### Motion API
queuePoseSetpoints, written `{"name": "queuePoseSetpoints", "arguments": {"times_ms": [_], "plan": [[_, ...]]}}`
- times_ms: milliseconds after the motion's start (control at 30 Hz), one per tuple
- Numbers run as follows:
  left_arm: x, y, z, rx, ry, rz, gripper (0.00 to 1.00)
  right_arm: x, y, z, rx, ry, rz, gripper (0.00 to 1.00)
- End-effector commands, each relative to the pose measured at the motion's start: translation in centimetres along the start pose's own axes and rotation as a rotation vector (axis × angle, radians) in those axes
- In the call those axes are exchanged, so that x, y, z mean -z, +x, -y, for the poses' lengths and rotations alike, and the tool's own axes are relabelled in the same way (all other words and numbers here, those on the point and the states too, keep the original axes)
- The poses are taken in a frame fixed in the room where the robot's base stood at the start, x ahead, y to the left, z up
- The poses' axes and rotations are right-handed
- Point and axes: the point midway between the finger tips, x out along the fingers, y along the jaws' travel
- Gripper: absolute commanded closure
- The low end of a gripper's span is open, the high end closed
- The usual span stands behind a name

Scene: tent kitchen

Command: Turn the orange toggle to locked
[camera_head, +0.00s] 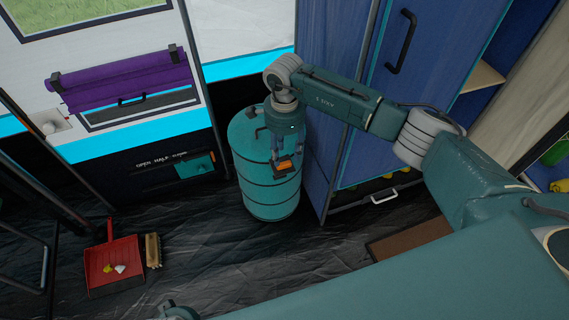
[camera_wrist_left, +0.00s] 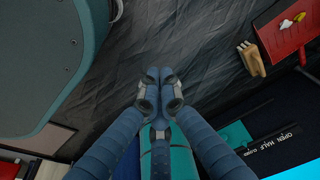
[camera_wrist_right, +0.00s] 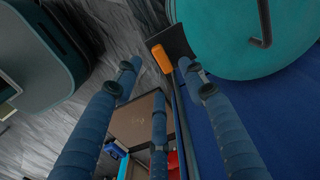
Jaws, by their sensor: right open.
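The orange toggle (camera_head: 284,166) sits on a dark plate at the front of the teal barrel, by the blue cabinet. In the right wrist view the toggle (camera_wrist_right: 162,58) is a short orange bar on a black plate (camera_wrist_right: 177,40), slanting between the fingertips. My right gripper (camera_head: 285,152) is open around or just above the toggle; contact cannot be told. Its fingers (camera_wrist_right: 163,73) stand apart in the right wrist view. No lock marking is legible. My left gripper (camera_wrist_left: 160,88) has its fingertips together with nothing seen between them, away from the toggle.
The teal barrel (camera_head: 252,190) stands against the blue cabinet (camera_head: 329,100). A panel marked open, half, closed (camera_head: 160,160) is on the wall to the left. A red dustpan (camera_head: 113,262) and a brush (camera_head: 153,250) lie on the dark floor. Floor before the barrel is clear.

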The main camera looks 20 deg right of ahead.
Motion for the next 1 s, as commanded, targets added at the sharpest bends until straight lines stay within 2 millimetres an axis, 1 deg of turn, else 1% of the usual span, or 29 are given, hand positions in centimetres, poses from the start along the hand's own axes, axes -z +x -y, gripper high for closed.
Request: {"name": "queuePoseSetpoints", "arguments": {"times_ms": [33, 100, 200, 300, 433, 667, 700, 767, 800, 867, 900, 1000], "plan": [[0.2, -0.2, 0.0, 0.001, 0.000, -0.004, 1.00, -0.1, 1.2, -0.1, -0.003, 0.001, 0.002, 0.58], [0.5, -0.6, 0.1, 0.001, -0.001, -0.006, 1.00, -0.1, 2.5, -0.1, -0.003, 0.000, 0.002, 0.58], [0.9, -1.2, 0.1, 0.001, -0.002, -0.009, 1.00, -0.1, 3.9, -0.1, -0.002, 0.002, 0.003, 0.58], [1.2, -1.6, 0.1, 0.002, -0.002, -0.012, 1.00, -0.1, 4.8, 0.0, -0.001, 0.001, 0.003, 0.58], [1.3, -1.9, 0.1, 0.002, -0.002, -0.011, 1.00, -0.1, 5.4, 0.0, 0.001, 0.000, 0.003, 0.58], [1.3, -2.0, 0.1, 0.002, -0.002, -0.012, 1.00, -0.1, 5.4, 0.0, 0.001, 0.000, 0.003, 0.58], [1.3, -2.0, 0.1, 0.002, -0.002, -0.012, 1.00, -0.1, 5.4, 0.0, 0.001, 0.000, 0.003, 0.60], [1.3, -2.0, 0.1, 0.002, -0.002, -0.012, 1.00, -0.1, 5.4, 0.0, 0.001, 0.000, 0.003, 0.72], [1.3, -2.0, 0.1, 0.002, -0.002, -0.012, 1.00, -0.1, 5.4, 0.0, 0.000, 0.001, 0.003, 0.80], [1.3, -2.0, 0.1, 0.002, -0.002, -0.012, 1.00, -0.1, 5.4, 0.0, 0.000, 0.001, 0.003, 0.92], [1.3, -2.0, 0.1, 0.002, -0.002, -0.012, 1.00, -0.1, 5.4, 0.0, 0.000, 0.001, 0.003, 1.00], [1.3, -2.0, 0.1, 0.002, -0.002, -0.012, 1.00, -0.1, 5.4, 0.0, 0.001, 0.001, 0.003, 1.00]]}}
